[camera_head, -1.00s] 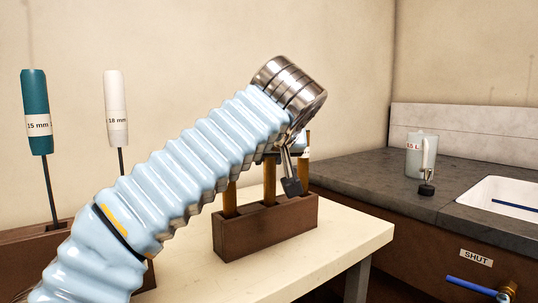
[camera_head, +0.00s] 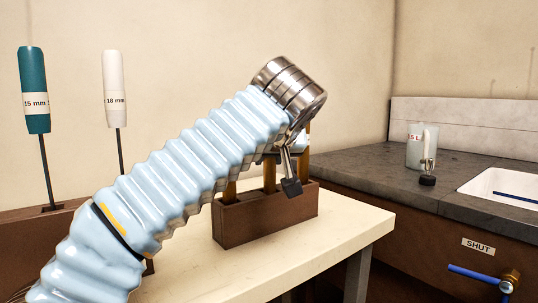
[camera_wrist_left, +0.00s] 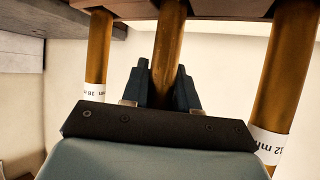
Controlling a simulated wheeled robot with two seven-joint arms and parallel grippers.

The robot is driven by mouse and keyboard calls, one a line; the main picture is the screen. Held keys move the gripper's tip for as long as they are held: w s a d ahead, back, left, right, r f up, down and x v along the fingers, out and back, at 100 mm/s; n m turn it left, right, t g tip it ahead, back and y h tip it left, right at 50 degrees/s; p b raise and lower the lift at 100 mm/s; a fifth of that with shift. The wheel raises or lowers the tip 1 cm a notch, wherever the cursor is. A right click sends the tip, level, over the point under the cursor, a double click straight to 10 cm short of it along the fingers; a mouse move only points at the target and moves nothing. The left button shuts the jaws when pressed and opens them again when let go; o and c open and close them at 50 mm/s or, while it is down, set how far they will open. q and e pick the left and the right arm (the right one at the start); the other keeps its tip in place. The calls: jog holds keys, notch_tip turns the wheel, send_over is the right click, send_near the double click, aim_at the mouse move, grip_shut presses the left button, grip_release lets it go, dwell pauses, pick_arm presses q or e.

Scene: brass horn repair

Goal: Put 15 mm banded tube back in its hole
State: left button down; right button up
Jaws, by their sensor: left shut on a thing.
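My left gripper (camera_wrist_left: 165,85) is shut around the middle brown tube (camera_wrist_left: 167,50) in the left wrist view. In the head view this tube (camera_head: 270,176) stands upright, its lower end running down to the brown tube rack (camera_head: 266,227). I cannot tell how deep it sits in the hole. Its band is hidden, and in the head view my arm hides most of the gripper. On either side of it stand an 18 mm tube (camera_wrist_left: 98,50) and a 12 mm tube (camera_wrist_left: 281,75), both with white bands. My right gripper is not in view.
A teal 15 mm tool (camera_head: 34,90) and a white 18 mm tool (camera_head: 114,78) stand upright at the left. The cream table (camera_head: 345,235) is clear around the rack. A jug (camera_head: 414,149), sink (camera_head: 500,183) and blue-handled valve (camera_head: 475,275) are at the right.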

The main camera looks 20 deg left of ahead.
pick_arm(q)
jog(key=shift+f, duration=0.25)
jog(key=c, duration=0.8)
grip_release()
jog(key=shift+r, duration=0.1)
notch_tip(320, 180, up, 8)
jog(key=p, duration=0.6)
jog(key=shift+r, duration=0.15)
